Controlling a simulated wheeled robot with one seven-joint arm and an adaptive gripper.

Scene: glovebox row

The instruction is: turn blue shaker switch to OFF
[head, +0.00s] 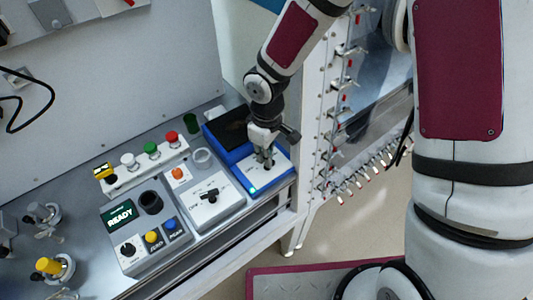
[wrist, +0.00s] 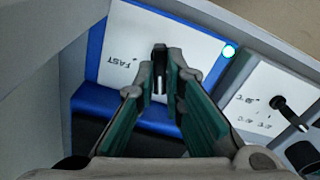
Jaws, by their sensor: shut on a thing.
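The blue shaker (head: 230,155) stands at the right end of the bench in the head view, with a dark top and a white switch panel. Its blue body also shows in the wrist view (wrist: 95,101). The white panel (wrist: 124,40) carries the word FAST to the left of the switch. The dark switch handle (wrist: 159,58) stands between my fingertips. My gripper (head: 265,160) is over the panel and shut on the handle; the fingers hide part of it. A lit cyan-green lamp (wrist: 228,51) sits at the panel's corner.
Left of the shaker is a grey-white unit (head: 222,208) with a black knob. Further left is a unit with a READY display (head: 120,215) and yellow and blue buttons. A button box (head: 145,168) stands behind. A rack with red-tipped fittings (head: 345,100) is close on the right.

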